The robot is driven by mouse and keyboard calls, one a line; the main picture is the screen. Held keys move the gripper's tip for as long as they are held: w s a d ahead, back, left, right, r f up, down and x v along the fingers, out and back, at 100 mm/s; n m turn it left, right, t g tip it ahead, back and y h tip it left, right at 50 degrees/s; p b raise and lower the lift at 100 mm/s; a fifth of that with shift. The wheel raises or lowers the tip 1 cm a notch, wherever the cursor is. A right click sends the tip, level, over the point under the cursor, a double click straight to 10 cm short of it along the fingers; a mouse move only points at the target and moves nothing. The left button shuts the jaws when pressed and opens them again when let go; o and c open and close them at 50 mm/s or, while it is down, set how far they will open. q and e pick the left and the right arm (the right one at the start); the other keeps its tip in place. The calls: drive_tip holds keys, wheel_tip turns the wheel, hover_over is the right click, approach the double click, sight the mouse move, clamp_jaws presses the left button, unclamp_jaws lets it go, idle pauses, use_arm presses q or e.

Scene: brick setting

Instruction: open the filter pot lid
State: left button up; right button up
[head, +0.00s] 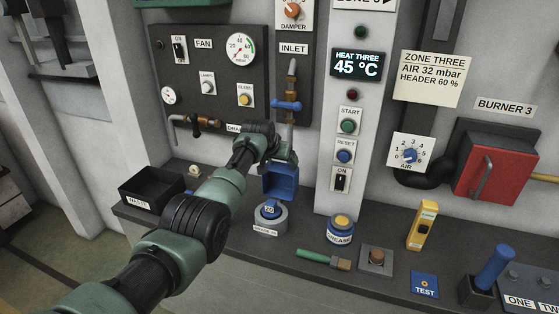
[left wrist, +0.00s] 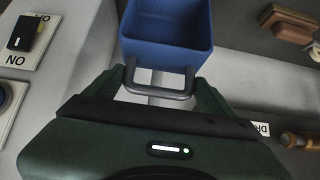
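A blue box-shaped part (head: 281,183) hangs below the inlet pipe, in front of the wall in the head view. I take it for the filter pot, but no label on it is readable. In the left wrist view its blue body (left wrist: 168,28) shows a hollow inside, and a grey loop handle (left wrist: 160,92) stands out towards me. My left gripper (head: 281,160) is at this part. In the left wrist view its fingers (left wrist: 162,82) are spread, one on each side of the handle. Contact is unclear. My right gripper is not in view.
The inlet pipe with its blue valve handle (head: 286,105) rises just above the gripper. On the shelf (head: 225,235) stand a black waste bin (head: 152,190), a round blue-topped pot (head: 270,216) and a grease tin (head: 341,231). A grey post (head: 330,190) with buttons stands to the right.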

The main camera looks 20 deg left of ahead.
use_arm(q)
drive_tip(key=shift+w+a+r, duration=0.2)
drive_tip(key=shift+w+r, duration=0.3)
drive_tip(key=shift+r, duration=0.05)
drive_tip(key=o, duration=1.8)
drive_tip(key=shift+s+f, duration=0.15)
drive_tip(key=shift+f, duration=0.1)
drive_tip(key=shift+b+v, duration=0.65)
drive_tip(key=shift+v, duration=3.3)
drive_tip(key=shift+a, duration=0.1)
